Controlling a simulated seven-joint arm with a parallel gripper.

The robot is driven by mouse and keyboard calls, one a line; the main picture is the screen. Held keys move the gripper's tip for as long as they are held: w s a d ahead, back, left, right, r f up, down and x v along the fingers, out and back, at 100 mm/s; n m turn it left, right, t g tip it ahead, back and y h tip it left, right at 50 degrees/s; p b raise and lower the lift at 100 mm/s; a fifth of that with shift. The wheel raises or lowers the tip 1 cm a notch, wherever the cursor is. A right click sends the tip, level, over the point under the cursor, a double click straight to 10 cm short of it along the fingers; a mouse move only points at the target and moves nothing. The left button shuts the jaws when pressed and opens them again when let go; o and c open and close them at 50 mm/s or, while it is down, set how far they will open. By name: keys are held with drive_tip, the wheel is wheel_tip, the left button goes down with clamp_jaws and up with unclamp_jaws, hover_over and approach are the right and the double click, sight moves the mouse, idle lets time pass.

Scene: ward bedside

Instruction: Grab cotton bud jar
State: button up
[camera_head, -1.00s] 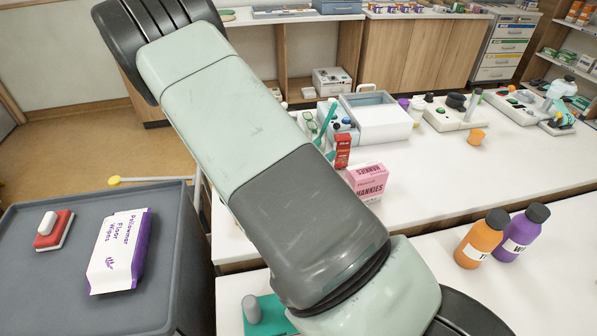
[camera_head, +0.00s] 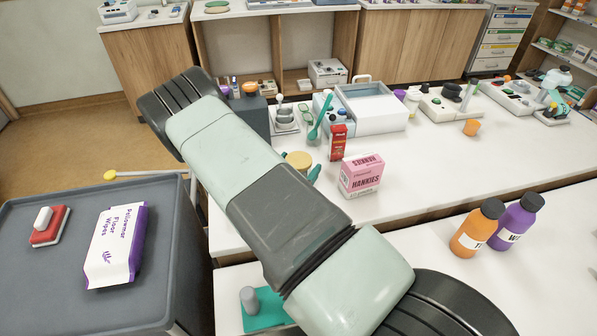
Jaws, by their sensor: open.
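I cannot pick out the cotton bud jar for certain. A round tan-topped item (camera_head: 298,160) stands on the white counter (camera_head: 420,170), partly hidden behind my arm, with a teal piece at its right; I cannot tell what it is. My arm crosses the middle of the view from the lower right to the upper left.
A pink hankies box (camera_head: 361,176) and a red box (camera_head: 338,142) stand right of my arm. A white open-topped box (camera_head: 378,120) is behind them. Orange (camera_head: 474,230) and purple (camera_head: 517,222) bottles stand right. A grey cart (camera_head: 50,290) holds floor wipes (camera_head: 112,245).

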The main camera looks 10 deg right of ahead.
drive_tip(key=shift+w+d, duration=0.1)
drive_tip(key=shift+d, duration=0.05)
drive_tip(key=c, duration=1)
drive_tip(key=shift+o, duration=0.2)
drive_tip(key=shift+r, duration=0.1)
